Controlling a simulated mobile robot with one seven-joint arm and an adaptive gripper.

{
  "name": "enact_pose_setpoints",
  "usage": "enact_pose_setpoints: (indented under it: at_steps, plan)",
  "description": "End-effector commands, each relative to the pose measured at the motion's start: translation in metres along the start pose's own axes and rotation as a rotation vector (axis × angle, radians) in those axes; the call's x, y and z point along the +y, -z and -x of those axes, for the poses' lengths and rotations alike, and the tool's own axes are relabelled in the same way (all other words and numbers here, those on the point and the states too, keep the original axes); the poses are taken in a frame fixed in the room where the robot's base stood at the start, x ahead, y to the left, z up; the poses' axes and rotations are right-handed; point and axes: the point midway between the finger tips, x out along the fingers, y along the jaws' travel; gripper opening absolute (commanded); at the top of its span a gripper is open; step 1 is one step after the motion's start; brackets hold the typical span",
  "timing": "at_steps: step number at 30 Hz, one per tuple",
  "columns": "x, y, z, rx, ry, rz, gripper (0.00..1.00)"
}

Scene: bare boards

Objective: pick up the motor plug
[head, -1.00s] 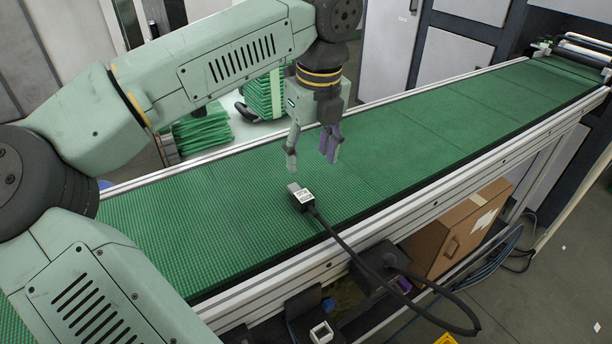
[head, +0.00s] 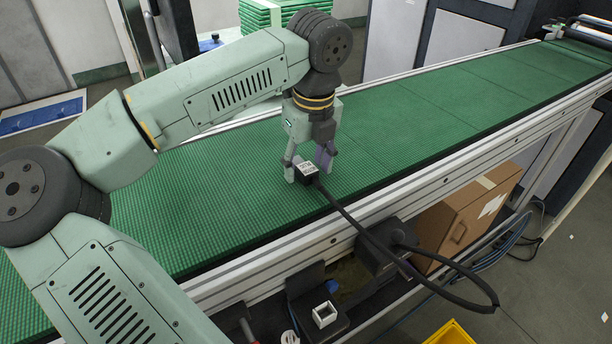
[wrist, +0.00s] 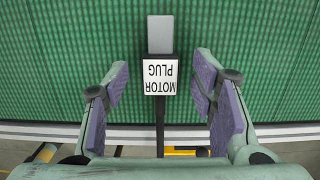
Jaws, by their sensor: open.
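The motor plug (head: 308,172) is a small dark block with a white label and a grey front end, lying on the green conveyor belt near its front edge. Its black cable (head: 352,218) runs over the belt's edge. In the wrist view the plug (wrist: 160,75) lies between the finger lines, its label reading "MOTOR PLUG" upside down. My gripper (head: 307,168) is low over the belt, open, with one finger on each side of the plug. In the wrist view the gripper (wrist: 161,100) shows purple pads with gaps to the plug on both sides.
The green conveyor belt (head: 430,115) is otherwise clear, with a metal rail (head: 400,200) along its front. Below it are a cardboard box (head: 465,215), a dark box (head: 385,250) where the cable loops, and a yellow bin (head: 452,335). Green stacked items (head: 272,12) stand behind.

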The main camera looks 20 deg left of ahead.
Motion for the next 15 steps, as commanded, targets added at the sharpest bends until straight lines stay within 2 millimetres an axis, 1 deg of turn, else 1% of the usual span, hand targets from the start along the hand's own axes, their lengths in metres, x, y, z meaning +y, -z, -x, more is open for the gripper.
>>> enact_pose_setpoints:
  at_steps: [6, 15]
  plan:
    - [-0.0004, -0.0001, 0.0, -0.001, 0.001, 0.0, 0.51]
    - [-0.0004, -0.0001, 0.0001, -0.001, 0.001, 0.0, 0.31]
